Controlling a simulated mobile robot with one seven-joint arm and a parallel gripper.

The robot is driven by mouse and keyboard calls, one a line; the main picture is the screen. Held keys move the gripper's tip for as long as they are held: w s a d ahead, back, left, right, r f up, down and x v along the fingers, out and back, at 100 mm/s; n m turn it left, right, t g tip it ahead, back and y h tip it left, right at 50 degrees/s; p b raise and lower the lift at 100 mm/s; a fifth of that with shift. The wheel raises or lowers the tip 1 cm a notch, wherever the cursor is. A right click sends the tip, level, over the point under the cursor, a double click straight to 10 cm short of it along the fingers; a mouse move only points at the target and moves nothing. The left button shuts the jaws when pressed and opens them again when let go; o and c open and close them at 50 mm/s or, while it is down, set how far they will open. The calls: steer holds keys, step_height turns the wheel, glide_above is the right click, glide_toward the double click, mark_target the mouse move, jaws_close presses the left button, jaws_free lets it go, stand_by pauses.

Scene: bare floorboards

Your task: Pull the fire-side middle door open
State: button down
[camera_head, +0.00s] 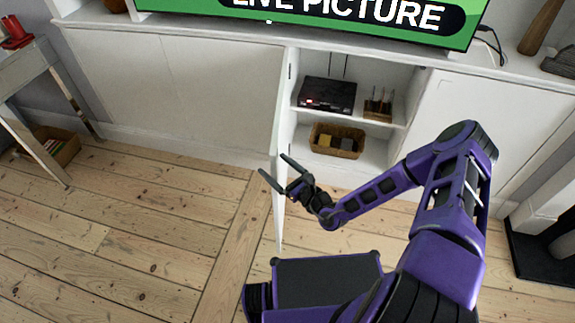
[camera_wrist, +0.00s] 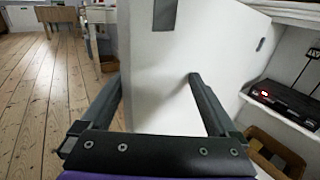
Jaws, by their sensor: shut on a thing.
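The white door (camera_head: 279,222) stands swung out from the cabinet, seen nearly edge-on in the head view. Its hinge side is at the left of the open compartment (camera_head: 375,153). My gripper (camera_head: 275,168) is shut on the door's free edge, with one finger on each side of it. In the wrist view the door's inner face (camera_wrist: 165,60) fills the middle, with metal hinges on it. My gripper (camera_wrist: 155,90) straddles the panel there, the right finger against the inner face and the left finger at the outer side.
The compartment holds a black box with a red light (camera_head: 328,95), a small wooden holder (camera_head: 378,105) and a basket (camera_head: 337,140). A screen (camera_head: 330,15) stands on top. A grey table (camera_head: 30,75) is at left, a dark hearth (camera_head: 545,255) at right. Floor left of the door is clear.

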steer(key=shift+w+a+r+t, duration=0.25)
steer(key=shift+w+a+t, duration=0.05)
steer(key=shift+w+a, duration=0.25)
steer(key=shift+c, duration=1)
jaws_free()
steer(key=c, duration=0.5)
steer(key=shift+s+d+h, duration=0.15)
steer(key=shift+d+h, duration=0.05)
steer(key=shift+h, duration=0.1)
steer(key=shift+c, duration=0.2)
steer(key=v, duration=1.7)
steer(key=shift+s+p, duration=0.2)
steer(key=shift+p, duration=0.2)
steer(key=shift+f, duration=0.1)
